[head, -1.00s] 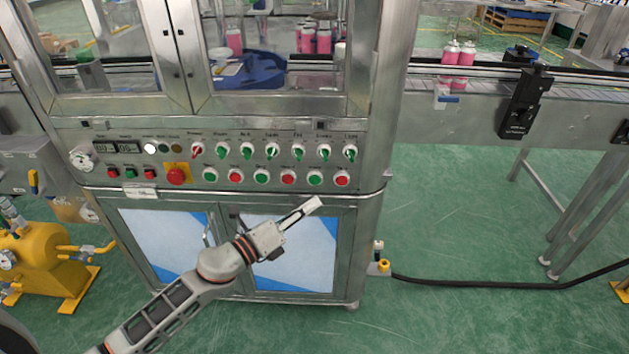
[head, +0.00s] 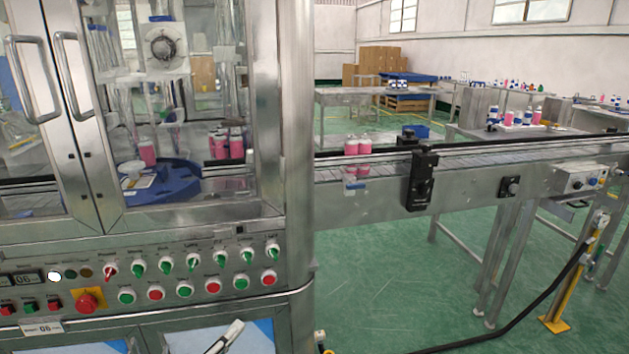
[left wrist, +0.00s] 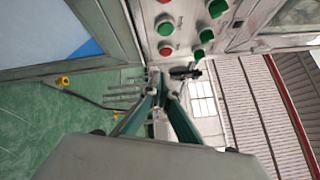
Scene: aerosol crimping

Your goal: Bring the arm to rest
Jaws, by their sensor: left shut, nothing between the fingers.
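My left gripper (head: 228,336) shows at the bottom edge of the head view, in front of the machine's lower blue-and-white door panel. Only its tip end is in the picture; the rest of the arm is below the frame. In the left wrist view the fingers (left wrist: 160,84) come together with nothing between them. The machine's control panel (head: 150,270), with its rows of green and red buttons and knobs, is above the gripper, and its buttons also show in the left wrist view (left wrist: 166,27). My right gripper is in neither view.
A conveyor (head: 380,182) with pink cans (head: 357,150) runs right from the machine cabinet (head: 285,130). A black cable (head: 525,312) leads to a yellow-footed post (head: 570,290). Tables with bottles stand at the back. The green floor (head: 380,270) below the conveyor is open.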

